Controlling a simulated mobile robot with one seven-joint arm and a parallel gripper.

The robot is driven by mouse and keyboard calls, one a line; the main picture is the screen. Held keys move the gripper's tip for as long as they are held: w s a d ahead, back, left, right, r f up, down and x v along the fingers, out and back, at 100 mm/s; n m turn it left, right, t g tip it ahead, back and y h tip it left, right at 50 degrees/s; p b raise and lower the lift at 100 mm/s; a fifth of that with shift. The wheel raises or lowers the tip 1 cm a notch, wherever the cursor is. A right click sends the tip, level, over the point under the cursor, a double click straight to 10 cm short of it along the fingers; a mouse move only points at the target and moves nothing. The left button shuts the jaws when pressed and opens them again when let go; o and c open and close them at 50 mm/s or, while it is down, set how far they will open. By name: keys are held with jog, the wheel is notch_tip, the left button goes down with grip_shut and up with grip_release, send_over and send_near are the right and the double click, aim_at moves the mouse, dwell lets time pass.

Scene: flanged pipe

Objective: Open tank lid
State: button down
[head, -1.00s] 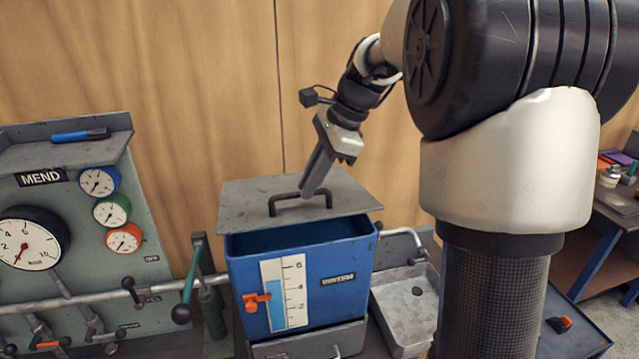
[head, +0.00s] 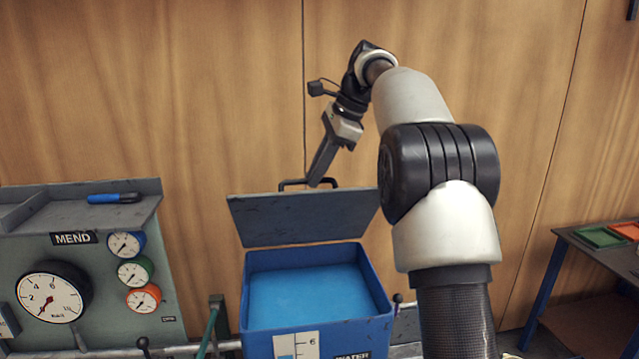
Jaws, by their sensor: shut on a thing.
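The tank (head: 384,318) is a blue open-topped box with blue water (head: 305,292) inside, a white level scale and a WATER label on its front. The grey lid (head: 300,222) is raised clear above the back of the tank and tilted, its underside facing the camera. Its dark bar handle (head: 291,183) shows at the lid's top edge. My gripper (head: 317,184) is shut on the handle from above. The fingertips are partly hidden behind the lid's edge.
A grey-green gauge panel (head: 90,258) marked MEND stands at left, with a blue marker (head: 115,198) on its shelf. A wooden wall (head: 200,90) is close behind. A side table (head: 570,236) with green and orange trays stands at right.

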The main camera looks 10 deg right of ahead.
jog(key=shift+w+d+f, duration=0.15)
jog(key=shift+w+f, duration=0.2)
jog(key=shift+w, duration=0.45)
jog(key=c, duration=2)
grip_release()
jog(key=shift+w+f, duration=0.1)
jog(key=shift+o, duration=0.9)
jog(key=shift+w+f, duration=0.15)
jog(key=shift+w, duration=0.2)
jog(key=s+d+r, duration=0.1)
jog(key=s+d, duration=0.1)
jog(key=d, duration=0.2)
jog(key=s+d+r+b, duration=0.1)
jog(key=s+d, duration=0.1)
jog(key=d, duration=0.2)
jog(key=s+d+r, duration=0.1)
jog(key=s+d, duration=0.1)
jog(key=d, duration=0.2)
jog(key=shift+s+r, duration=0.15)
jog(key=shift+r, duration=0.05)
